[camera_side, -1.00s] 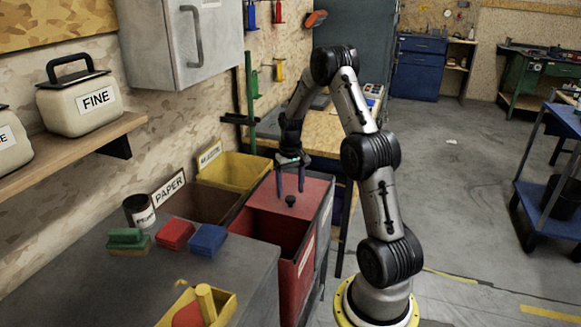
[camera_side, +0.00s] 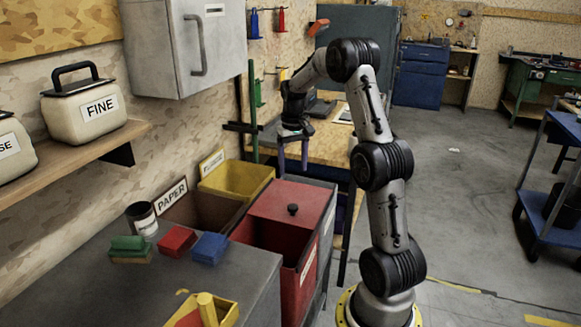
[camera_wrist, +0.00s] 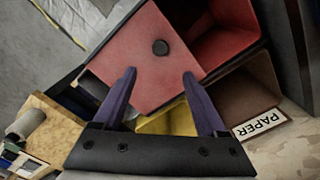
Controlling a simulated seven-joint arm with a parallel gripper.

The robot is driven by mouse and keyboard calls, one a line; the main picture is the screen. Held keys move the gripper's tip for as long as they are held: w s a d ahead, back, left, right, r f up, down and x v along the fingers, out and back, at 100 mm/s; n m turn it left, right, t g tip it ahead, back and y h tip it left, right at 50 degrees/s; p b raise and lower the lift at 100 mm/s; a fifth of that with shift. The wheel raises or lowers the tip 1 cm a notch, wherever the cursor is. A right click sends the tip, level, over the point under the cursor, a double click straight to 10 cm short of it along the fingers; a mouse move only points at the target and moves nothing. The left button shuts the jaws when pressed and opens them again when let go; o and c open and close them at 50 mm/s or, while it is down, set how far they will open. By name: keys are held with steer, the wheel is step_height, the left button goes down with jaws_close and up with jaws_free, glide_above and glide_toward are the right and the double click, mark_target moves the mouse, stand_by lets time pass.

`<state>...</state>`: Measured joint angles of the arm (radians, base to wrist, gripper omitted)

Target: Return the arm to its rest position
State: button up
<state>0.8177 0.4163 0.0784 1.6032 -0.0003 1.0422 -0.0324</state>
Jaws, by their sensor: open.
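My gripper (camera_side: 293,152) is open and empty, with its two purple fingers pointing down. It hangs above and behind the red bin (camera_side: 321,237), apart from it. The red bin's lid (camera_side: 278,197) with a black knob (camera_side: 292,209) covers the far part of the bin, and the near part is open. In the wrist view the knob (camera_wrist: 160,47) and lid (camera_wrist: 140,62) lie beyond my open fingers (camera_wrist: 157,82). My arm is bent, with its elbow raised.
A yellow bin (camera_side: 240,178) and a brown paper bin (camera_side: 203,210) stand left of the red bin. A grey cabinet (camera_side: 165,48) hangs on the wall. Red, blue and green blocks (camera_side: 178,240) sit on the grey counter. A wooden bench (camera_side: 330,140) stands behind. Open floor lies right.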

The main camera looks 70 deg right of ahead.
steer(key=w+a+r+n+t+h, duration=0.1)
steer(key=w+a+r+n+t, duration=0.2)
steer(key=a+r, duration=0.65)
steer(key=s+a+r+n, duration=0.2)
steer(key=a+r, duration=0.3)
steer(key=a, duration=0.7)
steer(key=s+a+r+n+t, duration=0.1)
steer(key=s+a+n+t, duration=0.15)
steer(key=s+a, duration=0.55)
steer(key=s+a+f+n+y, duration=0.1)
steer(key=s+a+f, duration=0.2)
steer(key=s+f, duration=0.3)
steer(key=shift+s+a, duration=0.3)
steer(key=shift+s, duration=0.5)
